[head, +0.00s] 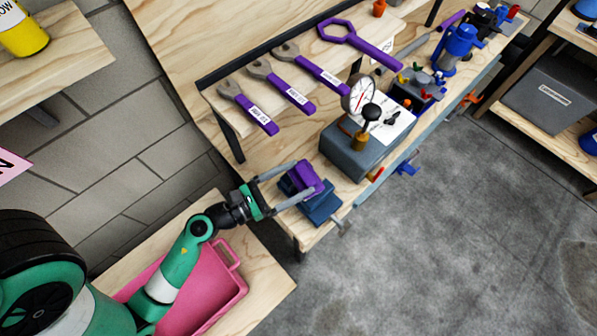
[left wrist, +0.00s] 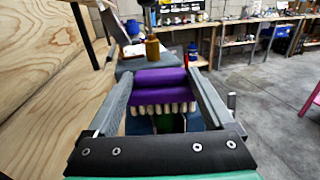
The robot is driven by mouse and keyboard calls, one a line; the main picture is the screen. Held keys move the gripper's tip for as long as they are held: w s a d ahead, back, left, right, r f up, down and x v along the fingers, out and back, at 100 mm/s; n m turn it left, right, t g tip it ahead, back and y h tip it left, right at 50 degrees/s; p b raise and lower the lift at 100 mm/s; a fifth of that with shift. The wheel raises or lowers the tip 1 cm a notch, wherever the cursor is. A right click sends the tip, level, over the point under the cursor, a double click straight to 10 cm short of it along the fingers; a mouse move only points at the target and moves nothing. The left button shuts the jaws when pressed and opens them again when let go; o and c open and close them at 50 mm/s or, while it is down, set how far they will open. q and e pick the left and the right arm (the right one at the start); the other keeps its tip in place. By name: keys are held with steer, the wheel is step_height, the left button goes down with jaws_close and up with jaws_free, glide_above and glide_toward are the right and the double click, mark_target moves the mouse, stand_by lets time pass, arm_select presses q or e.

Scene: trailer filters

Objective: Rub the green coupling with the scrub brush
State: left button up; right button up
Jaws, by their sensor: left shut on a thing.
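My left gripper (head: 305,178) is shut on the purple scrub brush (head: 304,180), with one finger on each side of it. In the left wrist view the gripper (left wrist: 160,78) holds the brush (left wrist: 160,83) with its pale bristles (left wrist: 160,108) facing down. The brush is over a blue vise (head: 321,210) near the workbench's near end. A small part of the green coupling (left wrist: 171,123) shows below the bristles in the left wrist view; the rest is hidden. I cannot tell whether the bristles touch it. My right gripper is out of view.
A grey box (head: 350,151) with a dial gauge (head: 358,92) stands on the bench beyond the vise. Purple-handled wrenches (head: 290,92) lie on the raised shelf behind. A pink tray (head: 236,284) sits on a lower wooden surface under my left arm. The floor at right is clear.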

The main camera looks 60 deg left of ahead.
arm_select(q)
steer(key=shift+s+d+f, duration=0.1)
steer(key=shift+s+d, duration=0.05)
steer(key=shift+s, duration=0.65)
steer(key=shift+r, duration=0.2)
steer(key=shift+w+p, duration=0.4)
steer(key=shift+w, duration=0.45)
steer(key=shift+w+a+f, duration=0.25)
steer(key=shift+w, duration=0.25)
steer(key=shift+w+a+r+p, duration=0.15)
steer(key=shift+w+p, duration=0.3)
steer(key=shift+w, duration=0.9)
